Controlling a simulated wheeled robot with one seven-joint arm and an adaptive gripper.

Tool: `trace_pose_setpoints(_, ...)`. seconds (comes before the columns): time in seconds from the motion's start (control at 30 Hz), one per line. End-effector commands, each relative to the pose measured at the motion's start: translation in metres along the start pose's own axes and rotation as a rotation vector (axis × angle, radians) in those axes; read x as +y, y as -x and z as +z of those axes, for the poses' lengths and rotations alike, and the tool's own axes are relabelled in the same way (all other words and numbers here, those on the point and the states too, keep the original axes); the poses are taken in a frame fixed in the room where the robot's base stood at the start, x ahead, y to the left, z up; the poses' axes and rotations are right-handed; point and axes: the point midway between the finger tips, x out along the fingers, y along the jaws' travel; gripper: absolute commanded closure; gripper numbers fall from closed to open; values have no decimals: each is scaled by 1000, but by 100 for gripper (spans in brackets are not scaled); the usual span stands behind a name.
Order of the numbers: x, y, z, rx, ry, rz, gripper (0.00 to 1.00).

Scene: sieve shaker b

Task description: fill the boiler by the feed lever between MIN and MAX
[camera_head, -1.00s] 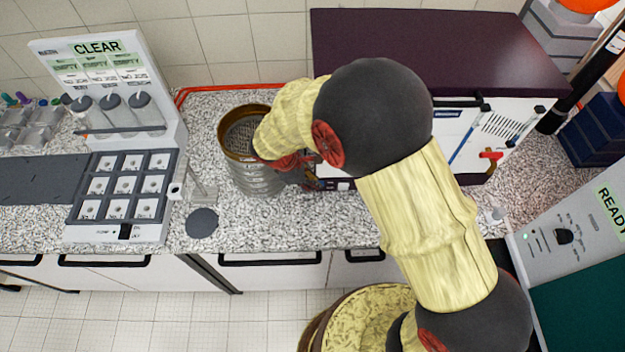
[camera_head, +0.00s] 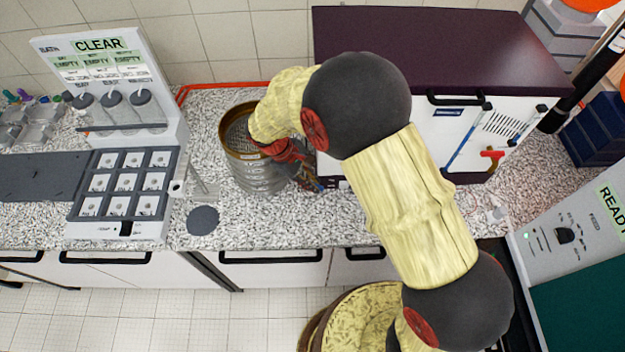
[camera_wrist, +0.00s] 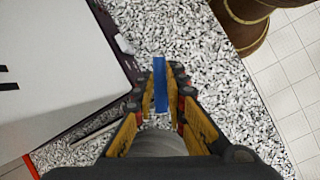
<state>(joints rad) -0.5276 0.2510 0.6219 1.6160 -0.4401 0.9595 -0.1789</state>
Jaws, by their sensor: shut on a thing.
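The boiler is a white-fronted cabinet (camera_head: 425,125) with a dark purple top, at the back right of the bench. A slanted tube with a long blue column (camera_head: 466,137) shows on its front; I cannot read MIN or MAX marks. A red handle (camera_head: 492,154) sits right of the tube. My gripper (camera_head: 312,183) is low at the cabinet's left front, partly hidden by my wrist. In the wrist view my gripper (camera_wrist: 160,106) is shut on a narrow blue piece (camera_wrist: 160,84), beside the cabinet; I cannot tell whether this is the feed lever.
A stack of sieves (camera_head: 258,178) stands close left of my gripper. A dark round disc (camera_head: 202,220) lies on the speckled bench (camera_head: 265,225). A panel reading CLEAR (camera_head: 100,45) and a tray of squares (camera_head: 122,184) are left. A machine reading READY (camera_head: 565,240) is right.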

Motion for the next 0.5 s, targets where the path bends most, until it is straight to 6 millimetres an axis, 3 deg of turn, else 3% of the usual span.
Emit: trace_pose_setpoints(0.5, -2, 2, -1, -16, -82, -33, 100)
